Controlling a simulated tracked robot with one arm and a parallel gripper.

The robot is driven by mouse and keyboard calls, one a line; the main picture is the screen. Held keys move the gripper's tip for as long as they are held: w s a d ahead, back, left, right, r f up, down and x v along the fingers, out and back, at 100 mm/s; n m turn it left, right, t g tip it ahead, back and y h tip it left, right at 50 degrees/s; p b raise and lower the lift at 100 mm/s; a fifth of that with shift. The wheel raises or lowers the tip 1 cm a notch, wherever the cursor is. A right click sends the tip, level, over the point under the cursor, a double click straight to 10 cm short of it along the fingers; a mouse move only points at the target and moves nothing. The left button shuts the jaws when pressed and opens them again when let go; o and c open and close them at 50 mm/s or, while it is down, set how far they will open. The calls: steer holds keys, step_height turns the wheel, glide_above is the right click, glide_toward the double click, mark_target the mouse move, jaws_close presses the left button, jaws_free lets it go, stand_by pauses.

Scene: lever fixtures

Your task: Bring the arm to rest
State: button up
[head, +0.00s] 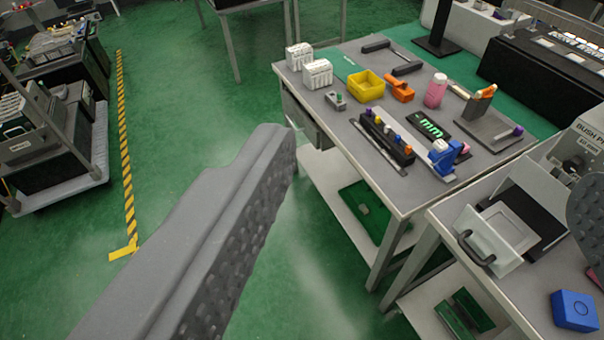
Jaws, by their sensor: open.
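My gripper (436,172) is open and empty. Its left finger, grey with a studded inner face, reaches up from the bottom left. Only a rounded part of the right finger shows at the right edge. Between and beyond the fingers stands a grey workbench (345,134) with small fixtures on it. The fingers appear apart from the bench items. The rest of my arm is out of view.
The bench holds a yellow bin (366,86), a pink bottle (436,90) and a black rack with coloured knobs (386,138). A second bench with a blue block (574,311) is at lower right. A loaded cart (58,192) stands left. Green floor (190,90) lies open between.

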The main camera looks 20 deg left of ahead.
step_height(320, 180, up, 5)
steer(key=p, duration=0.5)
steer(key=shift+r, duration=0.2)
stand_by(0.6)
